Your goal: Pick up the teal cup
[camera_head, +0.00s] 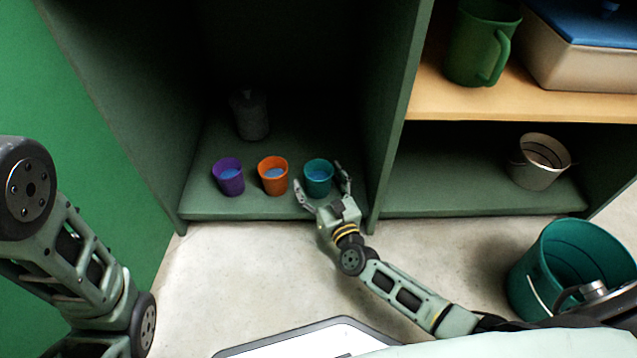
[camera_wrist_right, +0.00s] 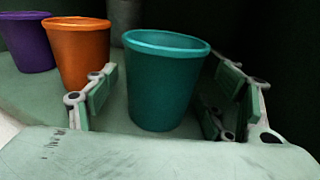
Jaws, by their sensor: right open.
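The teal cup (camera_head: 318,178) stands upright at the right end of a row of cups on the low green shelf. In the right wrist view the teal cup (camera_wrist_right: 165,85) stands between the two open fingers. My right gripper (camera_head: 322,186) is open, with one finger on each side of the cup; it also shows in the right wrist view (camera_wrist_right: 165,100). A gap shows between the cup and the right finger; whether either finger touches it I cannot tell. Of my left arm, links show at the left, but its gripper does not.
An orange cup (camera_head: 273,175) stands just left of the teal one, close to the left finger, and a purple cup (camera_head: 228,177) is further left. A grey container (camera_head: 250,116) stands behind them. The cabinet's divider (camera_head: 391,120) rises close to the right of my gripper.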

